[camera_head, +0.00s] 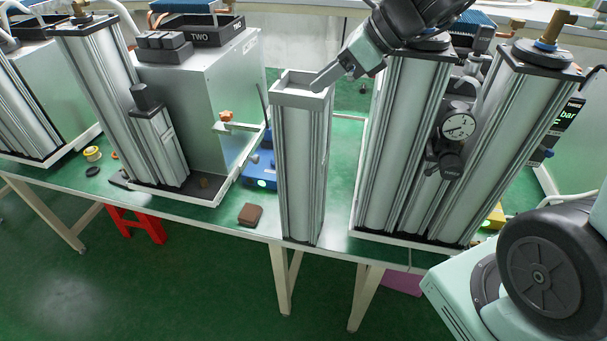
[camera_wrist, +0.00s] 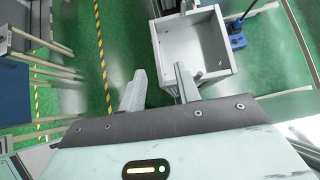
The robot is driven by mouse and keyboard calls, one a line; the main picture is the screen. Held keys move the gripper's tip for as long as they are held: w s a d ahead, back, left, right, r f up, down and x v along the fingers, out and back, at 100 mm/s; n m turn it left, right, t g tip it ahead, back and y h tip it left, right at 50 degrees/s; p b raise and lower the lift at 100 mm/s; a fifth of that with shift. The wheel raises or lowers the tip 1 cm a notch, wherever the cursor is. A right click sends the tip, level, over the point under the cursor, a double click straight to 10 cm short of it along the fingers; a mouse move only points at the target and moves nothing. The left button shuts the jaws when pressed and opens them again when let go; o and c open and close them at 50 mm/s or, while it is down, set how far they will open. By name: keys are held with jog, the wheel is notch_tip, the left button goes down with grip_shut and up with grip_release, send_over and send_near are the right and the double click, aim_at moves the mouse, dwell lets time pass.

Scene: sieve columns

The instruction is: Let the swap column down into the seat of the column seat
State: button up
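A tall grey column with an open, hollow square top (camera_head: 303,160), which looks like the swap column, stands upright near the bench's front edge; I cannot tell whether its foot touches the bench. My gripper (camera_head: 320,86) is at the right side of its top rim. In the wrist view my gripper (camera_wrist: 160,80) has its fingers apart: one shows over the inside of the open top (camera_wrist: 197,45), the other outside its left wall. I see a gap between them and no clear grip on the wall. I cannot pick out the column seat with certainty.
Left stands a grey unit (camera_head: 200,90) marked TWO with columns on a white base. Right stands a twin-column unit (camera_head: 400,150) with a gauge (camera_head: 458,126), close to the hollow column.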

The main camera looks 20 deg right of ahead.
aim_at(301, 92)
jog(key=shift+a+p+x, duration=0.2)
jog(key=shift+p+x, duration=0.15)
jog(key=shift+x, duration=2.7)
jog(key=shift+r, duration=0.15)
jog(key=shift+c, duration=0.3)
grip_shut()
jog(key=shift+r, duration=0.1)
